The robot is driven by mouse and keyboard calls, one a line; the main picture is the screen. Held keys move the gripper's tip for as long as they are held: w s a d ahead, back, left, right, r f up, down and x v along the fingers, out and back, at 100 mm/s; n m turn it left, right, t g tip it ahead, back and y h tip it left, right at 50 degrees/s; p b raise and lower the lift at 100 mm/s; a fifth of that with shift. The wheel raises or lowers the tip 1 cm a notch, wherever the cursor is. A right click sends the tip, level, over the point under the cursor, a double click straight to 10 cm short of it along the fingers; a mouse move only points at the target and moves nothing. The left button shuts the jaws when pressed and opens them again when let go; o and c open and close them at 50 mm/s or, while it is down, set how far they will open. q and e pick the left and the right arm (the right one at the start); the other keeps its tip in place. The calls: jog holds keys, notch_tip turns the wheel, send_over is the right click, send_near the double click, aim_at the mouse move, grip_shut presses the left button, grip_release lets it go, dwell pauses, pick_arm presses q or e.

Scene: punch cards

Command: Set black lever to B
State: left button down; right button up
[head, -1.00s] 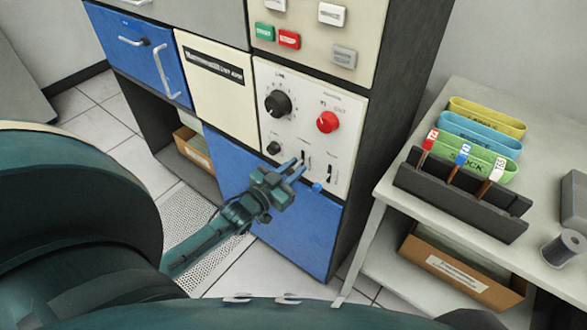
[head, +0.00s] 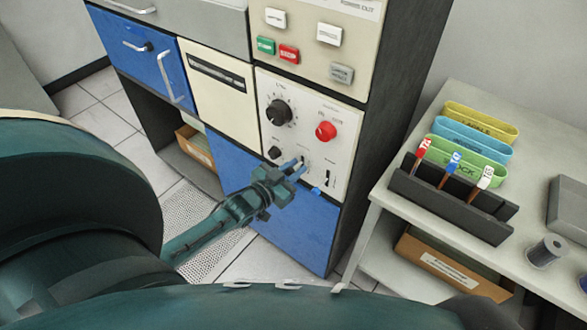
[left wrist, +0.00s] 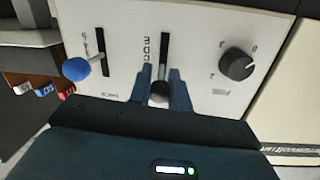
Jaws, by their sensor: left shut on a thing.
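The black lever (left wrist: 159,93) has a round black knob and stands at the near end of a vertical slot in the white control panel, in the left wrist view. My left gripper (left wrist: 160,82) has a finger on each side of it and is shut on it. In the head view my left gripper (head: 298,167) is at the panel's lower part and hides the lever's knob. Lettering runs beside the slot, but I cannot make out a B position. My right gripper is not in view.
A blue-knobbed lever (left wrist: 76,69) in another slot is close beside the left gripper. The panel (head: 345,108) also carries a red knob (head: 326,131) and a large black dial (head: 278,112). A side table (head: 372,214) on the right holds a card rack (head: 450,205).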

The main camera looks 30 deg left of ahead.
pick_arm(q)
jog(key=c, duration=1.5)
grip_release()
jog(key=shift+w+d+r, duration=0.1)
jog(key=shift+w+r, duration=0.05)
jog(key=shift+r, duration=0.25)
jog(key=shift+c, duration=0.2)
jog(key=shift+o, duration=1.1)
jog(key=shift+f, duration=0.2)
jog(key=s+a+r, duration=0.1)
jog(key=s+a, duration=0.1)
jog(key=s, duration=1.1)
jog(key=shift+r, duration=0.25)
